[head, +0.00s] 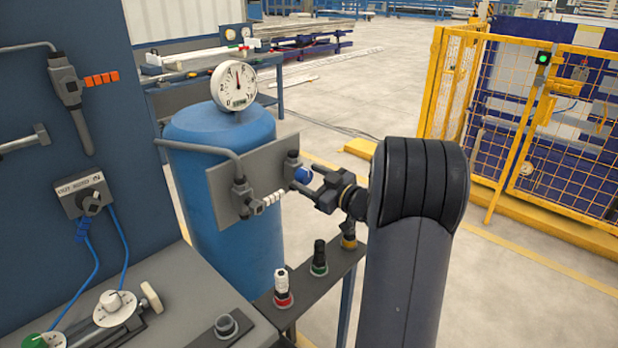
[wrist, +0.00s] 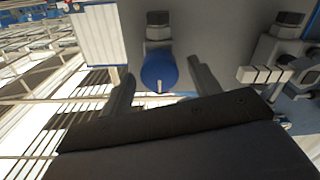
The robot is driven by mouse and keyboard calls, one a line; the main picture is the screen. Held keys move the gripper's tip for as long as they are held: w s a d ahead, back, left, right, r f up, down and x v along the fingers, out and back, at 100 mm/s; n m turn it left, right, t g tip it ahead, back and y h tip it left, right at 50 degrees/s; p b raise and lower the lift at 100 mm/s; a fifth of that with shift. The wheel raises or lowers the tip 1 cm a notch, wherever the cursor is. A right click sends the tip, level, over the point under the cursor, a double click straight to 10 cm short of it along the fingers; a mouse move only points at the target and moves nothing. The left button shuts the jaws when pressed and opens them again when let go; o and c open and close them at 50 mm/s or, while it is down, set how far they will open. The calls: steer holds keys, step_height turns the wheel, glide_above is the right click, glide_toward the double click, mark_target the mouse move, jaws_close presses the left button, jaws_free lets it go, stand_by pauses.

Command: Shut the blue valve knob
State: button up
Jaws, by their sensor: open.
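The blue valve knob (head: 303,174) sits on a dark fitting on the right part of a grey panel, in front of a blue tank. In the wrist view the round blue knob (wrist: 159,71) faces me, with a short white mark on its lower half. My gripper (head: 304,179) is open and close to the knob. In the wrist view its two dark fingers stand to the left and right of the knob, with a gap on each side. My arm hides part of the scene behind it in the head view.
A second valve with a white ribbed handle (head: 272,198) sits left of the knob on the panel (head: 222,180). A pressure gauge (head: 234,86) tops the tank (head: 215,130). A narrow shelf (head: 318,286) below holds several knobbed items. A yellow fence (head: 520,120) stands right.

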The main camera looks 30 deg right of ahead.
steer(key=shift+w+a, duration=0.1)
steer(key=shift+w, duration=0.25)
steer(key=shift+c, duration=0.5)
steer(key=c, duration=0.9)
